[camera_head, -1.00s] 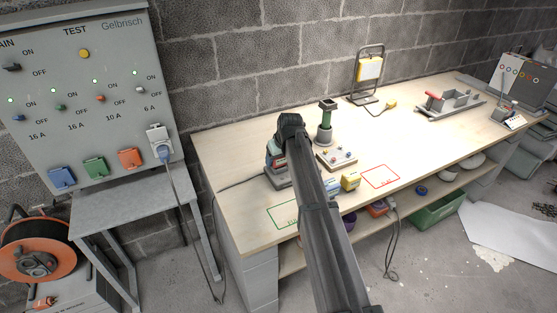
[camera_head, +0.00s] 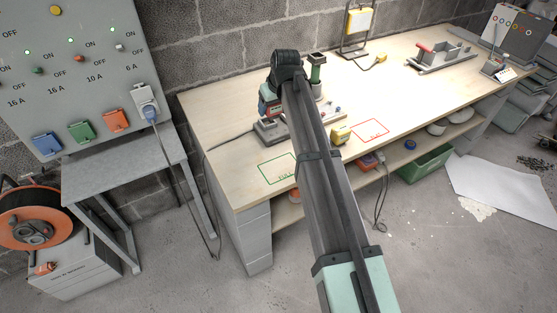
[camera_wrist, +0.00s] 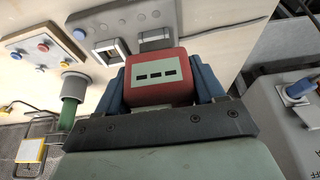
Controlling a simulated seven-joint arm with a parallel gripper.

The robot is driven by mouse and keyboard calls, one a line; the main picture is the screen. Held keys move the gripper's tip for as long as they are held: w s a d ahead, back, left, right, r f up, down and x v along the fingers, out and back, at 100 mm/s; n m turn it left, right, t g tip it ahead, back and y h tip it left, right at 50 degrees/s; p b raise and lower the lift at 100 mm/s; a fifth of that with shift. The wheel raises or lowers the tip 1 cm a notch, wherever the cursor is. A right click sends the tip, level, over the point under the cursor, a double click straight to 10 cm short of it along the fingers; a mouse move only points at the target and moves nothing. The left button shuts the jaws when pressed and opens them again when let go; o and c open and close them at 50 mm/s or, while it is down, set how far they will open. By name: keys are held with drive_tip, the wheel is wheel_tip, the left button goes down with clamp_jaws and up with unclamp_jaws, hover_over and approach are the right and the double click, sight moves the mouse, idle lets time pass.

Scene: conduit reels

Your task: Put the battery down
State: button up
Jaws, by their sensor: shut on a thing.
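The battery (camera_wrist: 158,78) is a red block with a pale label carrying dark bars. It fills the gap between the blue fingers of my gripper (camera_wrist: 165,82) in the wrist view. In the head view my gripper (camera_head: 269,103) is over the left part of the workbench, close to a grey charger-like unit (camera_head: 270,131). The battery's red side shows just above that unit; I cannot tell whether they touch. The unit's dark slots (camera_wrist: 107,49) show beyond the battery in the wrist view. The arm hides part of the bench.
On the workbench (camera_head: 228,125) are a green outline (camera_head: 278,169), a red outline (camera_head: 370,129) and a yellow block (camera_head: 340,133). Both outlines look empty. A green-cored post (camera_head: 317,70) stands behind the arm. A cable runs left from the unit. A switch panel (camera_head: 75,60) stands at left.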

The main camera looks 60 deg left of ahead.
drive_tip(key=s+d+f, duration=0.2)
drive_tip(key=s+d, duration=0.2)
drive_tip(key=d, duration=0.7)
drive_tip(key=shift+w+a+f, duration=0.1)
drive_tip(key=shift+w+f, duration=0.05)
drive_tip(key=shift+f, duration=2.4)
drive_tip(key=shift+w+f, duration=0.1)
drive_tip(key=shift+f, duration=2.4)
drive_tip(key=o, duration=0.6)
drive_tip(key=shift+f, duration=0.15)
drive_tip(key=shift+c, duration=0.2)
drive_tip(key=o, duration=0.5)
drive_tip(key=shift+c, duration=0.2)
drive_tip(key=v, duration=1.2)
